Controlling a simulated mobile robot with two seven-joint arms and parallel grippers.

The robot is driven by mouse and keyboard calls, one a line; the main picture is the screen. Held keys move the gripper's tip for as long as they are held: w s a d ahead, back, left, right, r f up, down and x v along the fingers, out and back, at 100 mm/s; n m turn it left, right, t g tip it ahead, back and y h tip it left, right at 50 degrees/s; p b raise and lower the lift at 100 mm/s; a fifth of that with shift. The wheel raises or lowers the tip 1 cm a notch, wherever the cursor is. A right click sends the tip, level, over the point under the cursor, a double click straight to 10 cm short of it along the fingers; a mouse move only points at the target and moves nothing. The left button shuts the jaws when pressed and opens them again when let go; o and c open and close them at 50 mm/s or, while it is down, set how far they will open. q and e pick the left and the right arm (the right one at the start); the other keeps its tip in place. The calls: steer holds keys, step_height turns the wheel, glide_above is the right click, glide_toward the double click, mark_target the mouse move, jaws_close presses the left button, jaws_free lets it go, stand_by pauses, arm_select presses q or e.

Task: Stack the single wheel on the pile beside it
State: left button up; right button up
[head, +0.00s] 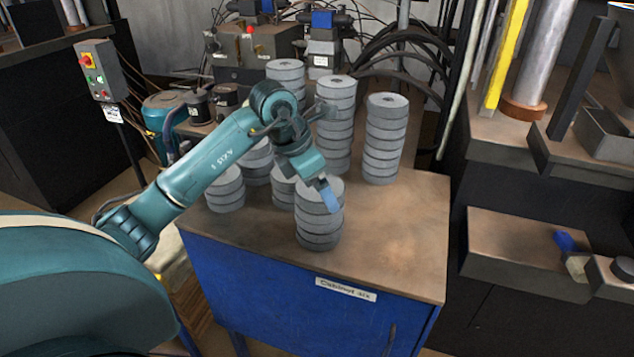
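Grey flap wheels stand in several piles on the wooden top of a blue cabinet (400,240). The front pile (318,226) has several wheels and stands nearest the cabinet's front edge. My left gripper (329,196) is at the top of this pile, with a blue finger over the top wheel's near side. I cannot tell whether it grips that wheel. A low stack (283,190) stands just behind, partly hidden by the front pile and my arm, so I cannot tell whether it is a single wheel. My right gripper is not in view.
A short pile (225,190) stands at left; taller piles stand at the back (336,120) and back right (383,140). The cabinet top's right front is clear. A control box (102,72) stands at left and dark machinery (540,180) at right.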

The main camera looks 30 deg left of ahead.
arm_select(q)
steer(key=shift+f, duration=0.1)
steer(key=o, duration=1.1)
steer(key=v, duration=1.2)
